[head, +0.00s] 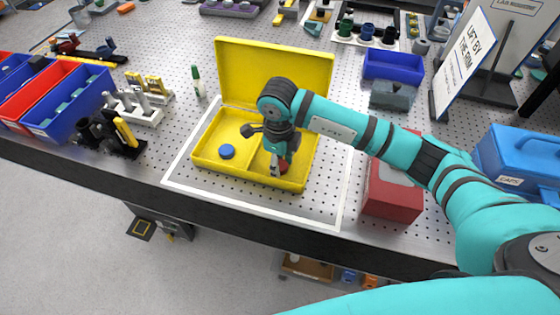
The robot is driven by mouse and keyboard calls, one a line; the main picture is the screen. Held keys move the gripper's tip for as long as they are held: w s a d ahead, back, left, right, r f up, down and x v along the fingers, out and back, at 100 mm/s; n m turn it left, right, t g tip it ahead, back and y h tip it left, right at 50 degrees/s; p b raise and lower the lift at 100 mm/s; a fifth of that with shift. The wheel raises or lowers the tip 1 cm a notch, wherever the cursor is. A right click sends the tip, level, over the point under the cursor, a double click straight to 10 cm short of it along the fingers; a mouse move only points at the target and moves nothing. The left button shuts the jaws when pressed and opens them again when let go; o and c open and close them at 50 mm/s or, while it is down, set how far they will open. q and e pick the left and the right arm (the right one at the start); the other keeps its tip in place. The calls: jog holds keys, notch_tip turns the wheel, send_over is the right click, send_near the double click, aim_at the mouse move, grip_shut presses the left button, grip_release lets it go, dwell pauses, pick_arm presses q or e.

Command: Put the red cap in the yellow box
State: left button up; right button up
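The yellow box (207,157) stands open on the perforated table, its lid raised at the back. A divider splits its inside into a left and a right compartment. A blue cap (227,152) lies in the left compartment. My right gripper (279,168) points down into the right compartment. The red cap (283,165) shows between its fingertips, low inside the box and partly hidden by the fingers. The fingers look closed on it. I cannot tell whether the cap touches the box floor. My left gripper is out of view.
A red box (392,200) stands right of the yellow box, under my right arm. A green-capped marker (197,81) stands behind left. Blue and red bins (45,97) are at far left. A blue tray (393,66) and a sign (467,52) are behind right.

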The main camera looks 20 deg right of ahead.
jog(key=shift+o, duration=0.6)
jog(key=shift+r, duration=0.1)
jog(key=shift+r, duration=0.2)
notch_tip(320, 180, up, 12)
jog(key=b, duration=0.3)
jog(key=shift+s+a+f, duration=0.15)
jog(key=shift+s+a, duration=0.05)
